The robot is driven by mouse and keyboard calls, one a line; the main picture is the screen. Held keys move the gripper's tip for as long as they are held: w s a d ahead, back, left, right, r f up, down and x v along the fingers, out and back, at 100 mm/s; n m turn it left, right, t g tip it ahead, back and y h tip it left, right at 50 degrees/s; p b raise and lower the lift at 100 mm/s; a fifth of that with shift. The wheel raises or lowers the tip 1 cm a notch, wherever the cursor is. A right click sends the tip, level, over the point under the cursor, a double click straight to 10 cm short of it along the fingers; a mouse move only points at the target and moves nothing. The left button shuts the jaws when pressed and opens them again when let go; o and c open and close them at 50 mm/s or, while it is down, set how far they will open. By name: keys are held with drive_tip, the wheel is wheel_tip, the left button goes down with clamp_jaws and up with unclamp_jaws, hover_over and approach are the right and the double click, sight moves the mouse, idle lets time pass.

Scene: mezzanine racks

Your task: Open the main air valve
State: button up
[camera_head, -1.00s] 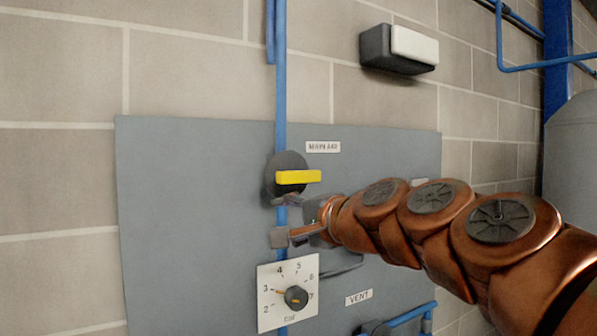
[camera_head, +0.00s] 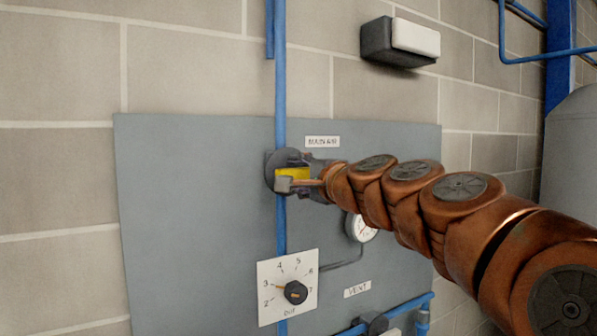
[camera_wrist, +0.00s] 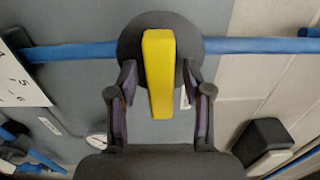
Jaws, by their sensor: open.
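The main air valve is a dark round body with a yellow lever handle (camera_head: 291,174), on a vertical blue pipe under the "MAIN AIR" label (camera_head: 322,141). The handle lies crosswise to the pipe. My gripper (camera_head: 293,177) is at the handle and hides part of it. In the wrist view the yellow handle (camera_wrist: 159,75) points down from the dark round valve body (camera_wrist: 133,40). My open gripper (camera_wrist: 158,88) has one finger on each side of the handle, with a gap visible on both sides.
Below the valve is a white dial plate with a black knob (camera_head: 296,292). A round gauge (camera_head: 362,228) shows behind my arm. A "VENT" label (camera_head: 358,289) and blue pipe are at the lower right. A dark and white box (camera_head: 400,43) is on the wall above.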

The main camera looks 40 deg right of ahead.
drive_tip(key=shift+w, duration=0.1)
drive_tip(key=shift+c, duration=0.2)
clamp_jaws()
drive_tip(key=shift+f+n+b, duration=0.15)
drive_tip(key=shift+n+b, duration=0.25)
drive_tip(key=shift+b, duration=0.15)
drive_tip(key=n+b, duration=0.1)
drive_tip(key=b, duration=0.1)
drive_tip(key=shift+f+n+b, duration=0.15)
drive_tip(key=shift+n+b, duration=0.15)
drive_tip(key=shift+n, duration=0.1)
drive_tip(key=n+b, duration=0.6)
drive_tip(key=b, duration=0.1)
drive_tip(key=shift+b, duration=0.4)
drive_tip(key=n+b, duration=0.4)
drive_tip(key=b, duration=0.1)
drive_tip(key=shift+n, duration=0.4)
drive_tip(key=shift+r+n+b, duration=0.15)
drive_tip(key=shift+n+b, duration=0.55)
drive_tip(key=shift+n, duration=0.4)
drive_tip(key=shift+r+n+b, duration=0.1)
drive_tip(key=shift+n+b, duration=0.55)
drive_tip(key=shift+n, duration=0.45)
